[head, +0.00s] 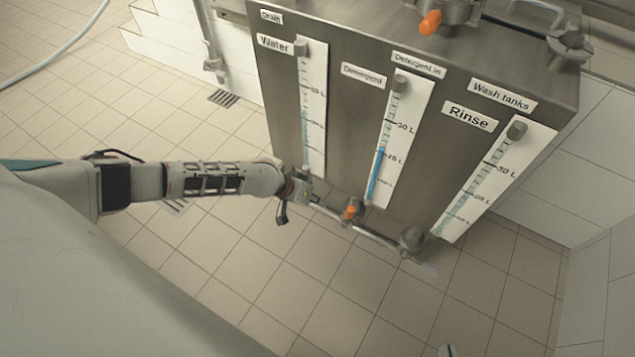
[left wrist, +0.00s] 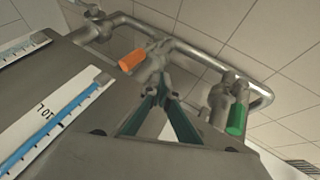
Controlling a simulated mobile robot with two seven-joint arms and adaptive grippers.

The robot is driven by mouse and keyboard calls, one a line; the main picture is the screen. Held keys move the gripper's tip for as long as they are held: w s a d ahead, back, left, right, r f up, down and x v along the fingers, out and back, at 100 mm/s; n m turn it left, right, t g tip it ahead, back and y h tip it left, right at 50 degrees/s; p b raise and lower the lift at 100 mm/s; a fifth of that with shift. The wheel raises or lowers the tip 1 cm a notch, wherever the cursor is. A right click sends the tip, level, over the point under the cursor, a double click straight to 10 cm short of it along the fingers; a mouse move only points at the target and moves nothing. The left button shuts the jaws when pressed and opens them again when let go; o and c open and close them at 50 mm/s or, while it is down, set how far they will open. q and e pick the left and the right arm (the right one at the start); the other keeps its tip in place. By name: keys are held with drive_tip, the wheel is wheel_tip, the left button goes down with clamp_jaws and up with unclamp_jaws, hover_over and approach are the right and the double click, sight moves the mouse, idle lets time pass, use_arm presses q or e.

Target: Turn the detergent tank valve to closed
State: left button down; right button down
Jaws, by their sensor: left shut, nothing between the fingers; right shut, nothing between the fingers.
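The detergent tank valve has an orange handle (head: 350,211) and sits on the pipe under the gauge marked Detergent. In the left wrist view the orange handle (left wrist: 132,60) sticks out to the left of its grey valve body. My left gripper (left wrist: 161,78) is shut and empty, its fingertips close to that valve body, just right of the handle; contact cannot be told. In the head view my left gripper (head: 306,190) is left of the valve, and its fingers are hard to make out. Only a small grey tip of my right gripper (head: 446,351) shows at the bottom edge.
A green valve handle (left wrist: 237,118) stands to the right on the same pipe (left wrist: 205,58). The steel tank (head: 350,35) bears Water, Detergent and Rinse gauges. Another orange handle (head: 430,22) is on its top. The tiled floor (head: 300,285) in front is clear.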

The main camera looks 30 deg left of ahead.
sight(348, 217)
use_arm(q)
drive_tip(key=w+d+f, duration=0.2)
drive_tip(key=d+f, duration=0.1)
drive_tip(key=d, duration=0.2)
drive_tip(key=shift+d+b, duration=0.15)
drive_tip(key=shift+b, duration=0.2)
use_arm(e)
drive_tip(key=shift+w+a+r, duration=0.3)
drive_tip(key=shift+a+r, duration=0.2)
drive_tip(key=shift+a, duration=0.05)
use_arm(q)
drive_tip(key=shift+w, duration=0.1)
